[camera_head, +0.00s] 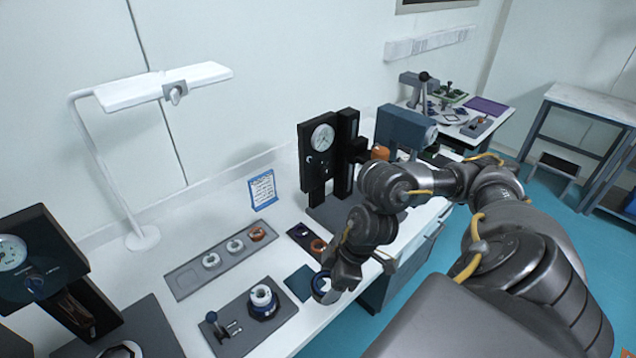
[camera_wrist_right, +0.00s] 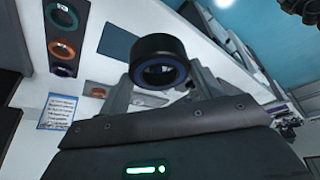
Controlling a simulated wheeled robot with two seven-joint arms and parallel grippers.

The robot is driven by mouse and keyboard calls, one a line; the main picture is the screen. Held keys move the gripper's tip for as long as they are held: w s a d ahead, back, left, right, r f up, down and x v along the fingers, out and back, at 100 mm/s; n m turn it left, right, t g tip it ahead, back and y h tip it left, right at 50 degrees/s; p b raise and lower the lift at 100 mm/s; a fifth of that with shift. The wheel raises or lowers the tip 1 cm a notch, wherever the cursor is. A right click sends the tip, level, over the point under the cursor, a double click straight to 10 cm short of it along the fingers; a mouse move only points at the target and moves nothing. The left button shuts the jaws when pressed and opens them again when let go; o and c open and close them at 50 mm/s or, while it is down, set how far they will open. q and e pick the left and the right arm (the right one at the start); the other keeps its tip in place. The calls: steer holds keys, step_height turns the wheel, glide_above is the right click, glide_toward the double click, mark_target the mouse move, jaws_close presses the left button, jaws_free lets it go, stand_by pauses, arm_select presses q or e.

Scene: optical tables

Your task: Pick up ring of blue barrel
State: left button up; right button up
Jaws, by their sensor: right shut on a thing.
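A short dark ring with a blue rim (camera_wrist_right: 160,62) is held between the two fingers of my right gripper (camera_wrist_right: 163,75) in the right wrist view. Its round opening faces the camera. In the head view the held ring (camera_head: 321,284) shows at the tip of my right gripper (camera_head: 332,282), over the front part of the white table, beside a teal square pad (camera_head: 299,283). A barrel assembly with a white top and blue base (camera_head: 263,300) stands on a dark plate left of the gripper. My left gripper is not in view.
A dark tray with small coloured rings (camera_head: 303,235) lies behind the gripper. A grey tray (camera_head: 188,280) holds several pale and orange rings. A black gauge stand (camera_head: 318,160) rises at the back. A lamp (camera_head: 142,238) stands at left.

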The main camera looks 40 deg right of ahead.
steer(key=s+r+p, duration=0.1)
steer(key=s+p, duration=0.1)
steer(key=p, duration=0.1)
steer(key=shift+s+a+r, duration=0.15)
steer(key=shift+a+r, duration=0.1)
steer(key=shift+r, duration=0.1)
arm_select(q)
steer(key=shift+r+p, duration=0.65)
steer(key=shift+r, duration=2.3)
arm_select(e)
steer(key=shift+s+a, duration=0.15)
steer(key=shift+s, duration=0.35)
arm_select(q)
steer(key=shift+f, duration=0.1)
